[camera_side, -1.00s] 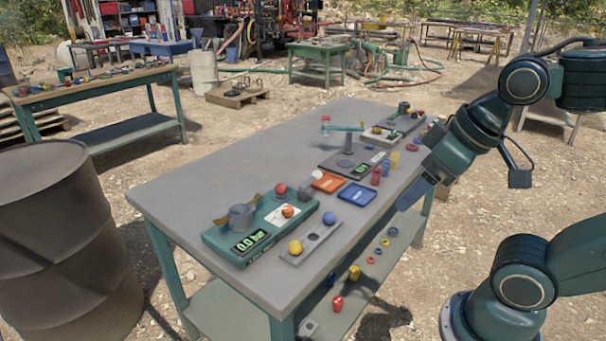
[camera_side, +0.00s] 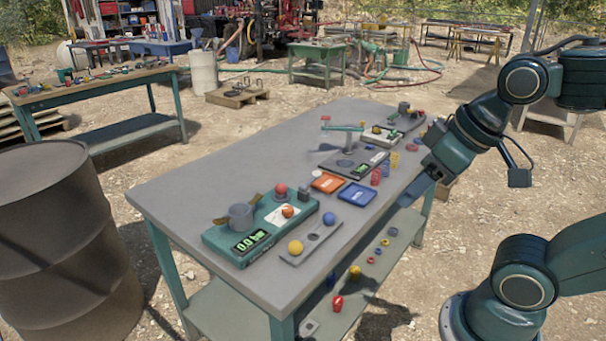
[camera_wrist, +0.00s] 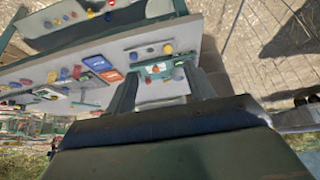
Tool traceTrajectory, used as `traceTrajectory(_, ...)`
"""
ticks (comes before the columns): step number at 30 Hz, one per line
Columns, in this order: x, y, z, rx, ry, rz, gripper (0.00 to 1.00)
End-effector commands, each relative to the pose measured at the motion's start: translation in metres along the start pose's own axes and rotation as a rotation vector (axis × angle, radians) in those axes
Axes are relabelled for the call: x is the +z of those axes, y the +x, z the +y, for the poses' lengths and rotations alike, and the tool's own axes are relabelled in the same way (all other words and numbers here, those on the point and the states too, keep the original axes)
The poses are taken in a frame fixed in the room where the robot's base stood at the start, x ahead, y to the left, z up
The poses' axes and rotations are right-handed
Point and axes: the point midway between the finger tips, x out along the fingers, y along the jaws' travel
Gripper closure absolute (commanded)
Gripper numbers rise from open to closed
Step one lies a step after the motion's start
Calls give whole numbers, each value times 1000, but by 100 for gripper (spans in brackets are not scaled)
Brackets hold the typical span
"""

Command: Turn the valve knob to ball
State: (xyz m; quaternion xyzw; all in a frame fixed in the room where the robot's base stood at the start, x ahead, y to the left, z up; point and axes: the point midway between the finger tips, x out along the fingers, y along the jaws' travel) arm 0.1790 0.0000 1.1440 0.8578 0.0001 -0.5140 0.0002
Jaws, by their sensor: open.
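A teal unit (camera_side: 218,240) with a green lit display lies at the near end of the grey table. An orange-red knob (camera_side: 288,211) sits on its white plate, and I take it for the valve knob. A red ball (camera_side: 281,189) and a grey cylinder (camera_side: 241,216) are also on the unit. My gripper (camera_side: 421,186) is open, beyond the table's right edge and well apart from the unit. In the wrist view my gripper (camera_wrist: 160,88) frames part of the teal unit, where the knob (camera_wrist: 155,69) shows small between the fingers. Markings on the plate are too small to read.
A grey strip (camera_side: 311,240) with a yellow ball and a blue ball lies beside the unit. Orange (camera_side: 328,182) and blue (camera_side: 357,194) trays, small coloured pieces and a lever stand (camera_side: 348,142) are farther back. The table's left half (camera_side: 230,165) is clear.

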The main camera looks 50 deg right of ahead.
Motion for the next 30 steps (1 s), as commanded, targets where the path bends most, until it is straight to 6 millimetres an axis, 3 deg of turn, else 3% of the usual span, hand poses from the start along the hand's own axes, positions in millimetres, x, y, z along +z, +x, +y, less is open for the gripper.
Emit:
traceTrajectory(5, -9, 0, 1, 2, -6, -14, 49)
traceTrajectory(11, -35, 1, 3, 5, -23, -53, 49)
traceTrajectory(20, -91, 14, 9, 7, -61, -137, 49)
traceTrajectory(30, -152, 48, 19, 2, -106, -234, 49)
